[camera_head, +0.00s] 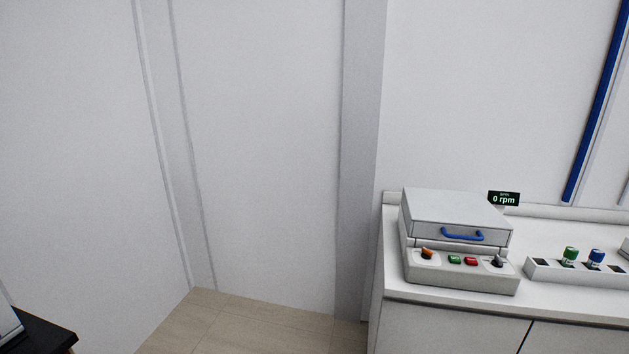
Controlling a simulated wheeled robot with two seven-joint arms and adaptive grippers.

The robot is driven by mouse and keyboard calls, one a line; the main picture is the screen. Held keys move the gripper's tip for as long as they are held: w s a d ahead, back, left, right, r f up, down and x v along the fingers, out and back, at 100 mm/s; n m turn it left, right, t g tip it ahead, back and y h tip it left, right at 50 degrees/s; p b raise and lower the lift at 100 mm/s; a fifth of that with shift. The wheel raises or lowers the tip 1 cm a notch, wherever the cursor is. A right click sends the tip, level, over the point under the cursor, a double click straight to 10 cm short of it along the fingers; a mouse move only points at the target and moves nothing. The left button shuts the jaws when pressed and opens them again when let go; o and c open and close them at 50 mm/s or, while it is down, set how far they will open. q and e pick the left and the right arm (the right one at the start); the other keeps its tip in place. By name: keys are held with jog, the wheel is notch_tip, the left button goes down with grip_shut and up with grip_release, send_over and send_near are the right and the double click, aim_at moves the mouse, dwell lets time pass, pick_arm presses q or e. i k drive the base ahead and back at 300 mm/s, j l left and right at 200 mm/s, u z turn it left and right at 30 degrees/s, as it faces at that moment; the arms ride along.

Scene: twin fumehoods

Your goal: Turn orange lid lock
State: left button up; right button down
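The orange lid lock (427,253) is a small knob at the left end of the front panel of a grey-white box-shaped machine (456,213). The machine stands on a white counter at the right. Its lid is down and carries a blue handle (463,235). A green button (455,260), a red button (471,261) and a dark knob (497,261) sit to the right of the orange lock. Neither of my grippers is in view.
A display (504,198) behind the machine reads 0 rpm. A white rack (586,274) with a green-capped and a blue-capped tube stands to its right on the counter (550,303). A dark table corner (42,334) shows at lower left. The floor (250,325) between is clear.

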aim_at(426, 254)
jog(key=i+j+z, duration=0.15)
jog(key=j+z, duration=0.2)
jog(key=z, duration=0.15)
jog(key=i+j+z, duration=0.1)
jog(key=j+z, duration=0.85)
jog(key=i+l, duration=0.05)
